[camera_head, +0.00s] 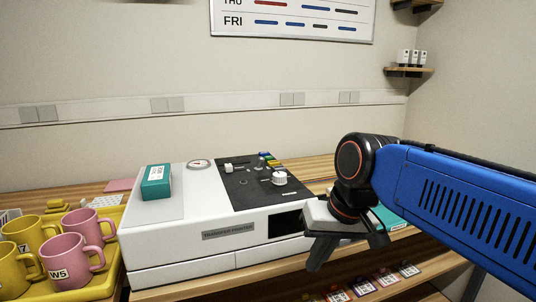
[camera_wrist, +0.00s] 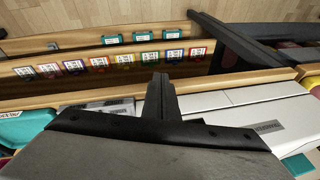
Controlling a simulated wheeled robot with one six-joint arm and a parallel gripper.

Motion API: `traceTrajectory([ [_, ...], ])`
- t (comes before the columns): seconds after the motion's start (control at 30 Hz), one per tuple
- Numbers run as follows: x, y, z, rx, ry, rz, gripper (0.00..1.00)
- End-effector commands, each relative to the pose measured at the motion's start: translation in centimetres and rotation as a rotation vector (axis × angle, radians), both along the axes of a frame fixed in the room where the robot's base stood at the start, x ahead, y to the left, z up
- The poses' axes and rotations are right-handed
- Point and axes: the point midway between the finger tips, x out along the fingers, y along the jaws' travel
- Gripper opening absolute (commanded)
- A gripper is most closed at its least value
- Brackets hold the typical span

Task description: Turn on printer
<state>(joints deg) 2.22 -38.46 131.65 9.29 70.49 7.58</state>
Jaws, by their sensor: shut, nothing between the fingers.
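The white printer (camera_head: 190,232), labelled "TRANSFER PRINTER", stands on the wooden counter. Its black control panel (camera_head: 255,192) on top carries a white knob (camera_head: 279,178), small switches and several coloured keys at the back. A dark screen (camera_head: 285,224) is on its front, partly hidden by my gripper. My gripper (camera_head: 316,264) is shut and empty, pointing down in front of the printer's right end. In the wrist view my shut fingers (camera_wrist: 160,82) are in the middle, and the printer's white front (camera_wrist: 245,110) with its label is at the right.
A yellow tray (camera_head: 108,280) with pink and yellow mugs stands left of the printer. A teal box (camera_head: 156,182) sits on the printer's top left.

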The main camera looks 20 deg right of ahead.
Motion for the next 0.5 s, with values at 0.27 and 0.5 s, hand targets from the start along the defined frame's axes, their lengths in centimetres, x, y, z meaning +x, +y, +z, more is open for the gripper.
traceTrajectory([
  [0.27,2.6,2.9,10.4,0.21,0.154,-0.148,0.0],
  [0.5,7.3,2.4,14.0,0.313,0.255,-0.413,0.0],
])
